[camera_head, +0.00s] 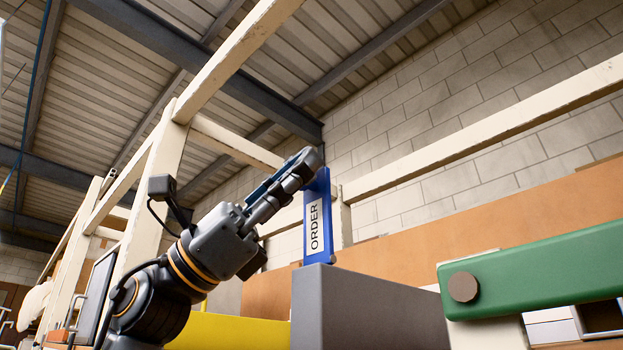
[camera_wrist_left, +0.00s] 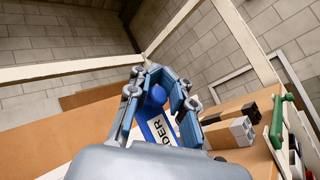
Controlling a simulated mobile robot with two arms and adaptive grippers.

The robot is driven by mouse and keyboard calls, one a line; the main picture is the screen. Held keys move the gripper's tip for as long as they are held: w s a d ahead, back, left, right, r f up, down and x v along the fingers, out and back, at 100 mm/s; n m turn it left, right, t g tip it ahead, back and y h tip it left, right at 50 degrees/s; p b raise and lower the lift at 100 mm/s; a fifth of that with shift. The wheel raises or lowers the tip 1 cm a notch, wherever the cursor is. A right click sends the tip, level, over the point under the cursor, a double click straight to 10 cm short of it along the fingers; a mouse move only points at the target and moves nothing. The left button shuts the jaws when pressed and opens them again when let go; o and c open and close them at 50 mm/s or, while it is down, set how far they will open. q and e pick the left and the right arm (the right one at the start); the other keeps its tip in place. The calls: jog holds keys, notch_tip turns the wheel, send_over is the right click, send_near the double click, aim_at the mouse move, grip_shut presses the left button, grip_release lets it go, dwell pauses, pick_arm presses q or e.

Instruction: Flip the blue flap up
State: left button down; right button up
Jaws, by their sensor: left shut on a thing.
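The blue flap (camera_head: 319,245) bears a white label reading "ORDER" and stands about upright, slightly tilted, on top of a grey box (camera_head: 372,310). My left gripper (camera_head: 310,165) comes in from the left at the flap's upper end. In the left wrist view the blue flap (camera_wrist_left: 148,126) lies between the two fingers of the left gripper (camera_wrist_left: 160,82), which is shut on its upper end. The exact contact is partly hidden by the fingers. My right gripper is in neither view.
A green bar (camera_head: 550,274) with a brown round knob (camera_head: 462,287) is to the right of the grey box. A yellow panel (camera_head: 230,331) lies low behind my left arm. Cream beams (camera_head: 490,135) frame the area.

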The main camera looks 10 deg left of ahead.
pick_arm(q)
jog(key=shift+w+d+f, duration=0.1)
jog(key=shift+d+f, duration=0.35)
jog(key=shift+f, duration=0.35)
jog(key=c, duration=1.6)
grip_release()
jog(key=o, duration=0.4)
jog(key=shift+a, duration=0.3)
jog(key=shift+w+a+r, duration=0.15)
jog(key=shift+w+a, duration=0.15)
jog(key=shift+a, duration=0.1)
jog(key=v, duration=1.2)
jog(key=shift+a, duration=0.15)
